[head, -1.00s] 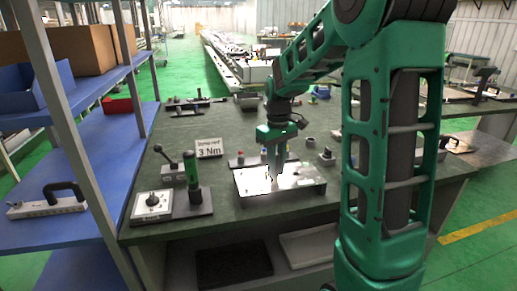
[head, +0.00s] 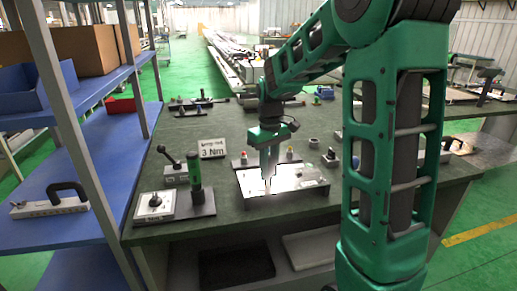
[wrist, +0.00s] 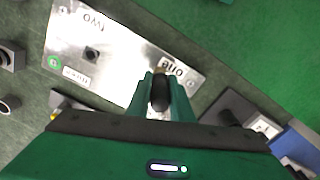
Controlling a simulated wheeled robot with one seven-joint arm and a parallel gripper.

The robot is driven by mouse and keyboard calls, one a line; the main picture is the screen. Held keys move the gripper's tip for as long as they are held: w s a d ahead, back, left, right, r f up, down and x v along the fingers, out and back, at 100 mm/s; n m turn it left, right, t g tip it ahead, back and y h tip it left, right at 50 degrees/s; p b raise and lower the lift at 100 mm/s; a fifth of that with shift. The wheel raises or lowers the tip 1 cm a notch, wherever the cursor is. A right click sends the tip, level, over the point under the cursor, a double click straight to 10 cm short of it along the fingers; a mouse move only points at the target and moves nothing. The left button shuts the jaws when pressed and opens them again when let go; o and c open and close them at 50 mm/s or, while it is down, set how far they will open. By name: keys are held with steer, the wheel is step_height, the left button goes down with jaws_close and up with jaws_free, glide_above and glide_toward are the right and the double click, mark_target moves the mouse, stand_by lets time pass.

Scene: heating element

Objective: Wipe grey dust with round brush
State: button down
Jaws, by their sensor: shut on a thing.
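My gripper (head: 268,176) is over the left part of a shiny metal plate (head: 300,181) on the dark green workbench. In the wrist view my gripper (wrist: 160,88) is shut on a dark, rounded thing, apparently the round brush (wrist: 160,97), with a yellowish bit at its far end. This end is over the edge of the metal plate (wrist: 125,52), near printed lettering. Contact with the plate cannot be told. The plate also bears the word "two", a green mark and a small dark square part. I cannot make out grey dust; glare covers part of the plate.
A base with a green-and-black upright handle (head: 195,178) and a white dial box (head: 154,205) stand left of the plate. Blue shelving (head: 75,202) is at the left. Bare bench lies behind the sign.

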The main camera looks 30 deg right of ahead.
steer(key=shift+w+a, duration=0.15)
steer(key=shift+a, duration=0.4)
steer(key=shift+w+a, duration=0.15)
steer(key=shift+a, duration=0.35)
step_height(320, 180, up, 8)
stand_by(0.3)
